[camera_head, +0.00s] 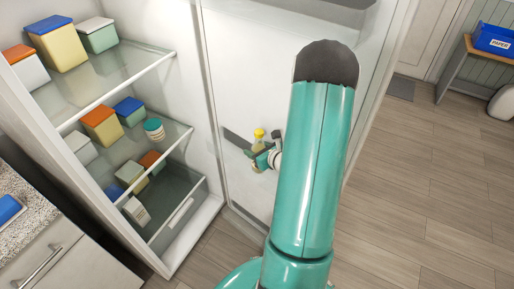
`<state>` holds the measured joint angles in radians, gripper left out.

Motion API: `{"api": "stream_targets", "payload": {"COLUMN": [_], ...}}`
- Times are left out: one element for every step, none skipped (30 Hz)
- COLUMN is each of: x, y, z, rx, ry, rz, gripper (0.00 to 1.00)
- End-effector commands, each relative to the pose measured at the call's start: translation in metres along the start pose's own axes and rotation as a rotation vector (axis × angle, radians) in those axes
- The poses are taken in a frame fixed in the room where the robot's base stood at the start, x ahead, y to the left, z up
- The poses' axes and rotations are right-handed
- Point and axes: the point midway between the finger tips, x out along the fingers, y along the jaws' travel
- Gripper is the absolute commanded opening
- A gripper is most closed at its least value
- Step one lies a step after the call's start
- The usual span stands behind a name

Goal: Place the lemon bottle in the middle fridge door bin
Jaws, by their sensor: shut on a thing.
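The lemon bottle (259,134) shows as a small yellow top just above my gripper (261,158). My gripper is shut on it, and the fingers and wrist hide part of its lower body. The bottle looks about upright, in front of the white inner face of the open fridge door (235,95). A grey door bin (236,139) runs along the door at the bottle's height, partly behind my gripper and arm. I cannot tell whether the bottle is inside this bin or in front of it.
The open fridge on the left has glass shelves (120,75) with several lidded containers (60,42) and a round teal-lidded tub (154,129). Another door bin (335,10) is at the top. A counter (22,215) stands at left; wood floor (440,190) is clear at right.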

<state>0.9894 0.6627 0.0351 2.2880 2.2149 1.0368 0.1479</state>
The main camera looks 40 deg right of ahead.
Motion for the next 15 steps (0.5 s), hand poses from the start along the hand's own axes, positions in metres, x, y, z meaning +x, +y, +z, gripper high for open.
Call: {"api": "stream_targets", "payload": {"x": [-0.0001, -0.0002, -0.0003, -0.0004, -0.0004, -0.0004, -0.0002, 0.0001, 0.0006, 0.0009, 0.0012, 0.0016, 0.0020, 0.0023, 0.0028], "y": [-0.0001, 0.0000, 0.0000, 0.0000, 0.0001, 0.0001, 0.0002, 0.0003, 0.0003, 0.0003, 0.0002, 0.0001, 0.0001, 0.0001, 0.0000], "z": [0.0008, 0.0010, 0.0010, 0.0010, 0.0010, 0.0008, 0.0002, -0.0005, -0.0015, -0.0022, -0.0028, -0.0038, -0.0045, -0.0053, -0.0064], "rx": [-0.001, -0.001, -0.001, -0.001, -0.001, -0.001, 0.000, 0.000, 0.000, 0.000, 0.000, 0.000, 0.000, 0.000, 0.000], "ry": [-0.003, -0.003, -0.003, -0.003, -0.003, -0.002, -0.002, -0.002, -0.002, -0.003, -0.003, -0.003, -0.003, -0.003, -0.002], "rz": [-0.001, -0.001, -0.001, -0.001, -0.001, -0.001, -0.001, -0.001, -0.001, -0.001, -0.001, -0.001, -0.001, 0.000, 0.000], "gripper": [0.24, 0.24, 0.24, 0.24, 0.24, 0.24, 0.24, 0.24, 0.24, 0.24, 0.24, 0.24, 0.24, 0.24, 0.24]}}
